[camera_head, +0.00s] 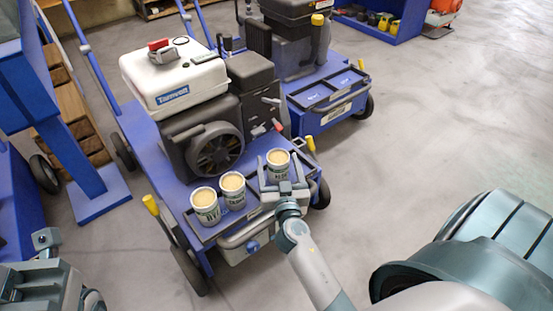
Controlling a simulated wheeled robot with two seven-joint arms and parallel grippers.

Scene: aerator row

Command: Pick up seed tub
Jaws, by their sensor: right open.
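The label words are too small to read surely. My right gripper (283,180) is open at the right tub, with its fingers at either side of the tub's lower part. Whether they touch it I cannot tell. Part of my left gripper (42,285) shows at the lower left corner, away from the tubs; its jaws are unclear.
The aerator carries a white tank (175,75) and a dark engine (213,145). A second blue aerator (330,95) stands close behind to the right. A blue frame with wooden shelves (75,110) is at left. The grey floor (440,110) at right is clear.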

